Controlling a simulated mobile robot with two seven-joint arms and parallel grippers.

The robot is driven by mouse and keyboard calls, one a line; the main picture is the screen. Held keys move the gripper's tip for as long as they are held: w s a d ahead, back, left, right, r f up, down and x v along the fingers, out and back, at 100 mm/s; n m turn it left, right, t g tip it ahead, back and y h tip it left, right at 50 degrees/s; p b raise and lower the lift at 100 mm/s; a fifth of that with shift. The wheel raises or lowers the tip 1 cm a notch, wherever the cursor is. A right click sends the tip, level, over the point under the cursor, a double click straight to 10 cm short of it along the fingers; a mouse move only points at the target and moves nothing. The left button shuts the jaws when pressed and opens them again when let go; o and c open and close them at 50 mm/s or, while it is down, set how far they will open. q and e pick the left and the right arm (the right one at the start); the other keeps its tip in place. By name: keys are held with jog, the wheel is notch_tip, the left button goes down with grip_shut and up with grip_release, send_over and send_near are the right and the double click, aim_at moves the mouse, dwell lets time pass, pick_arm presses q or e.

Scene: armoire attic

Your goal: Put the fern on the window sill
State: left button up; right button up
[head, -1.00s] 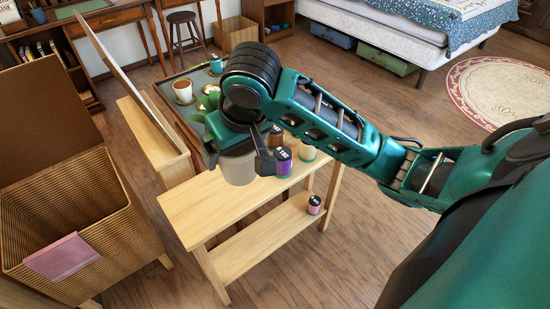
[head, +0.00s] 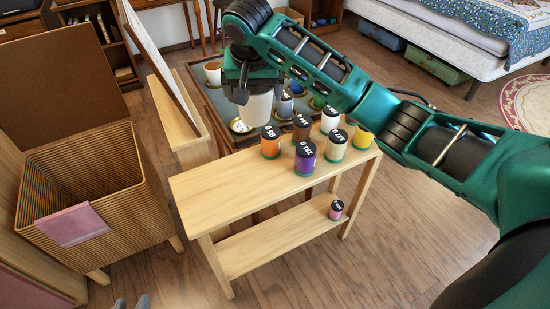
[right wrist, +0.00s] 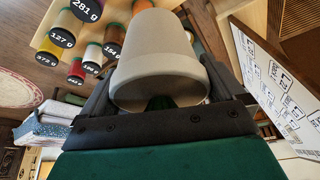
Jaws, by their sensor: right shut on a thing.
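The same pot (right wrist: 160,60) fills the middle of the right wrist view, between the two fingers. A little dark green shows at the pot's mouth; I cannot tell whether it is fern leaves. No fern fronds show clearly, and I cannot make out a window sill. Two grey tips at the bottom edge look like my left gripper (head: 131,303), apart with nothing between them.
The wooden bench (head: 215,192) carries several labelled, coloured canisters, with bare wood at its left end. A dark tray-topped table (head: 212,96) stands behind it. A white panel (head: 150,55) leans beside it. A wicker hamper (head: 130,210) stands open at left.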

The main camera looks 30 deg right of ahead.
notch_tip(320, 180, down, 19)
jog(key=b, duration=0.4)
jog(key=shift+r, duration=0.2)
pick_arm(q)
jog(key=shift+w+d+f, duration=0.25)
jog(key=shift+d+f, duration=0.15)
jog(key=shift+f, duration=0.1)
jog(key=shift+w+d+f, duration=0.2)
jog(key=shift+d+f, duration=0.15)
jog(key=shift+f, duration=0.1)
pick_arm(e)
jog(key=o, duration=1.1)
jog(key=shift+f, duration=0.15)
jog(key=shift+c, duration=0.2)
pick_arm(q)
jog(key=shift+s+f, duration=0.1)
pick_arm(e)
jog(key=shift+o, duration=0.2)
jog(key=shift+s, duration=0.1)
